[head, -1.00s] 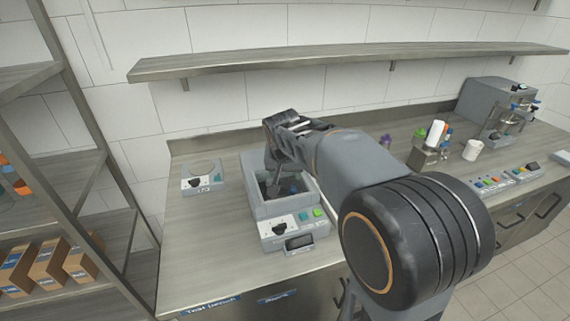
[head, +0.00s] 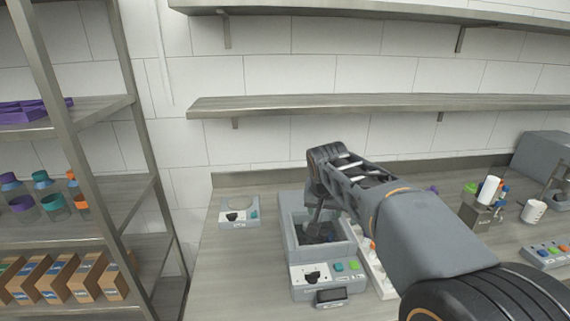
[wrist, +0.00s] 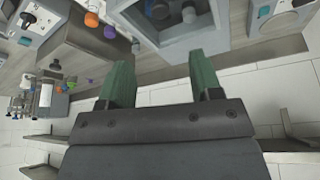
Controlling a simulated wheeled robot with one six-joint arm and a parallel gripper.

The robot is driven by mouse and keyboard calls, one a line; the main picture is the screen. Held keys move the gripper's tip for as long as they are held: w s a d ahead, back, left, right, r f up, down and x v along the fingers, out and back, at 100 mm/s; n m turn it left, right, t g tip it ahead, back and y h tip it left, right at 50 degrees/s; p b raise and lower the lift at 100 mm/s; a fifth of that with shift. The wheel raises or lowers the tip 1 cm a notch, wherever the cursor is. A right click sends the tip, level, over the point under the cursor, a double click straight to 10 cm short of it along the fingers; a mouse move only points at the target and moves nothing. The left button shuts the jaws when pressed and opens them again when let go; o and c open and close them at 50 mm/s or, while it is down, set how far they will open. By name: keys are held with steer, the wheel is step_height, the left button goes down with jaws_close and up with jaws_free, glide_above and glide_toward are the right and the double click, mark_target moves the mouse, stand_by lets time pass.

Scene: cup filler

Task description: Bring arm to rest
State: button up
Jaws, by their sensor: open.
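My arm reaches from the lower right of the head view over the counter. Its wrist end hangs above a grey open-topped machine, the basin unit (head: 288,235), which has a knob and coloured buttons on its front panel. My gripper (wrist: 160,75) shows in the wrist view with two green fingers spread wide apart and nothing between them. The fingers point toward the basin unit (wrist: 215,38), whose open top lies just beyond the tips. In the head view the gripper is mostly hidden by my own wrist and the basin walls.
A small control box (head: 239,213) stands left of the basin unit. A button panel (head: 376,272) is to its right. A white cup (head: 533,211) and a grey machine (head: 545,160) stand farther right. A wall shelf (head: 330,104) runs behind; a rack with boxes (head: 60,278) is at left.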

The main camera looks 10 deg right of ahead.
steer(key=s+f+n+y, duration=0.1)
steer(key=s+f, duration=0.3)
steer(key=s, duration=0.5)
steer(key=s+f+n, duration=0.3)
steer(key=s+f, duration=0.1)
steer(key=s, duration=0.5)
steer(key=shift+a+f+y, duration=0.4)
steer(key=shift+s, duration=0.1)
stand_by(0.4)
